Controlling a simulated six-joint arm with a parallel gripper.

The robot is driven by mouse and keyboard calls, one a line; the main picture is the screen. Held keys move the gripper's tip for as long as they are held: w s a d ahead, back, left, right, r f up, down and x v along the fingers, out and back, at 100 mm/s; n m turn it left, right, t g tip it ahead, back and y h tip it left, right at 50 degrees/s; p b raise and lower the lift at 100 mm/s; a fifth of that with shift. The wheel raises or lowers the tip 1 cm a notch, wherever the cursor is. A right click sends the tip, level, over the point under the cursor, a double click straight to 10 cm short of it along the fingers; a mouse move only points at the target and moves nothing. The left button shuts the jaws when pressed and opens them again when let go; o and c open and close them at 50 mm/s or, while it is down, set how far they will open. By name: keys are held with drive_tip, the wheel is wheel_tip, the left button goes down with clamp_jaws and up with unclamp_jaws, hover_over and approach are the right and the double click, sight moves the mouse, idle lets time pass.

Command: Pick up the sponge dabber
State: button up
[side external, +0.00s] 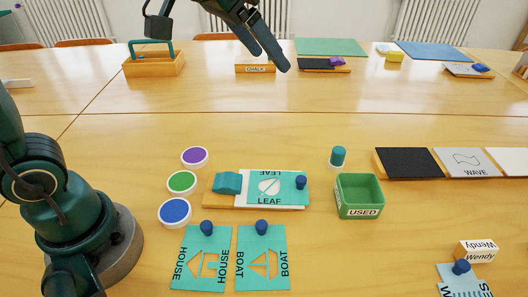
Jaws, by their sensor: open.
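The sponge dabber (338,156) appears to be the small upright teal cylinder with a pale base, standing on the table right of centre. It stands just behind the green box labelled USED (359,204), apart from it. My gripper (270,58) is at the top of the side view, high above the table and up and left of the dabber. Its two dark fingers are apart with nothing between them. The dabber is in plain view.
Purple, green (182,182) and blue paint pads lie left of a board (222,200) holding a teal block and a LEAF stencil. HOUSE (202,258) and BOAT (262,258) stencils lie in front. A long sample strip (408,163) lies right. Table behind the dabber is clear.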

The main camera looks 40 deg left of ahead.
drive_tip(key=w+d+f+m+g, duration=0.1)
drive_tip(key=w+d+f, duration=0.45)
drive_tip(key=w, duration=0.35)
drive_tip(key=m+g, duration=0.1)
drive_tip(key=g, duration=0.1)
hover_over(338, 151)
drive_tip(key=s, duration=0.2)
drive_tip(key=shift+h, duration=0.3)
drive_tip(key=f, duration=0.8)
drive_tip(key=a+f, duration=0.1)
drive_tip(key=f, duration=0.3)
drive_tip(key=shift+w, duration=0.1)
drive_tip(key=shift+x, duration=2.5)
drive_tip(key=shift+d, duration=0.1)
clamp_jaws()
